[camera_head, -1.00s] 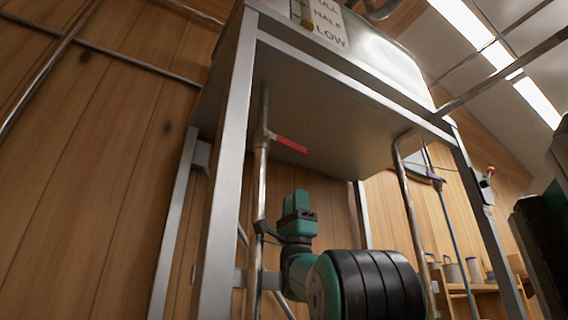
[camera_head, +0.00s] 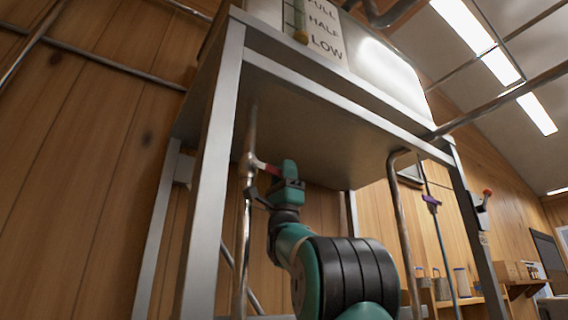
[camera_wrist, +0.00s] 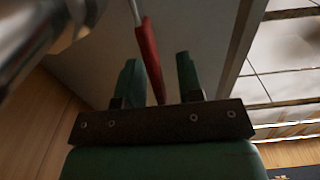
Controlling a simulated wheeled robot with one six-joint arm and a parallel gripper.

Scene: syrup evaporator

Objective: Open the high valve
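The high valve sits on a vertical metal pipe (camera_head: 243,215) under the tank, with a red lever handle (camera_head: 267,168) pointing right, across the pipe. My gripper (camera_head: 289,168) is up at the handle's free end and hides part of it in the head view. In the wrist view, the red handle (camera_wrist: 149,58) runs down between the two green fingers of my gripper (camera_wrist: 160,72). The fingers are apart, with a gap on the right side of the handle. I cannot tell whether the left finger touches it.
The tank's steel frame (camera_head: 212,170) has a leg left of the pipe. The tank's underside (camera_head: 300,125) is close above my gripper. A shelf with jars (camera_head: 462,280) stands behind.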

